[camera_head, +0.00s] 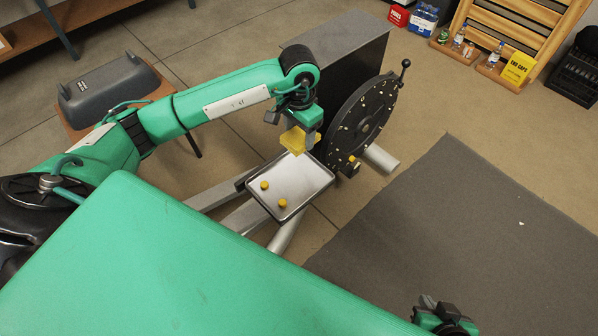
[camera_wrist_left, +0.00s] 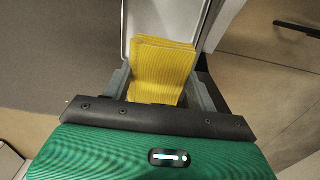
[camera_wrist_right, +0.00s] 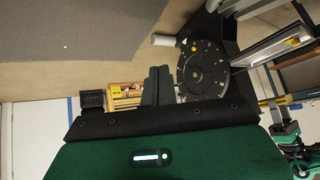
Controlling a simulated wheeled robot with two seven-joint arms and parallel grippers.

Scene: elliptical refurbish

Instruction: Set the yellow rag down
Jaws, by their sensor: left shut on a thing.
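The yellow rag (camera_head: 296,140) is in my left gripper (camera_head: 300,133), over the far edge of the metal tray (camera_head: 312,182). In the left wrist view the rag (camera_wrist_left: 162,65) hangs flat and ribbed between the fingers of the left gripper (camera_wrist_left: 160,92), which is shut on it. The tray (camera_wrist_left: 135,15) shows behind it; I cannot tell whether the rag touches the tray. Two yellow caps (camera_head: 283,203) lie on the tray. My right gripper (camera_wrist_right: 158,86) is shut and empty, its fingers side by side, away from the tray at the lower right of the head view.
A black disc with a handle (camera_head: 362,115) stands right beside the tray, in front of a grey box (camera_head: 335,45). A grey cover (camera_head: 110,88) lies on a stool at the left. A dark mat (camera_head: 470,230) covers the right floor. Wooden racks (camera_head: 510,30) stand at the back right.

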